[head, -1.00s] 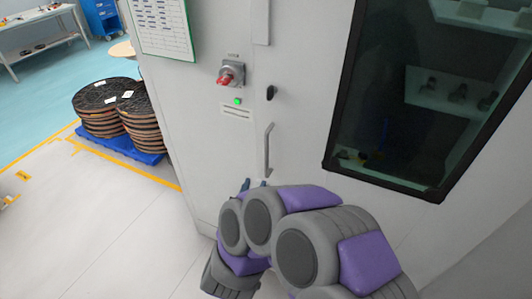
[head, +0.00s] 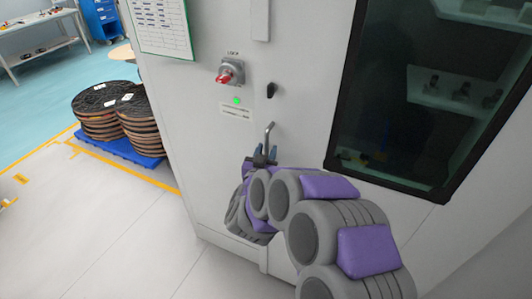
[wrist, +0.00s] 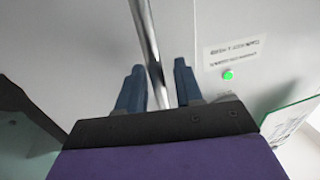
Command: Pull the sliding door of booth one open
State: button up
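The pale grey door (head: 310,70) of the booth has a dark-framed window (head: 420,110) and looks shut. A vertical metal bar handle (head: 269,133) stands on the door left of the window; its lower part is hidden behind my arm. My gripper (head: 266,154) is at the handle. In the wrist view the bar (wrist: 147,35) runs between the two blue fingers of my gripper (wrist: 158,68), which stand apart with a gap on each side of the bar. I cannot see a booth number.
A red rotary switch (head: 229,73), a green light (head: 236,101) and a black knob (head: 271,90) sit above the handle. A chart (head: 160,27) hangs at upper left. Stacked reels (head: 105,108) on a blue pallet (head: 135,153) stand left. The floor (head: 90,230) at lower left is clear.

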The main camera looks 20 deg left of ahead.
jog(key=shift+w, duration=0.1)
jog(key=shift+c, duration=0.4)
grip_shut()
jog(key=shift+r, duration=0.1)
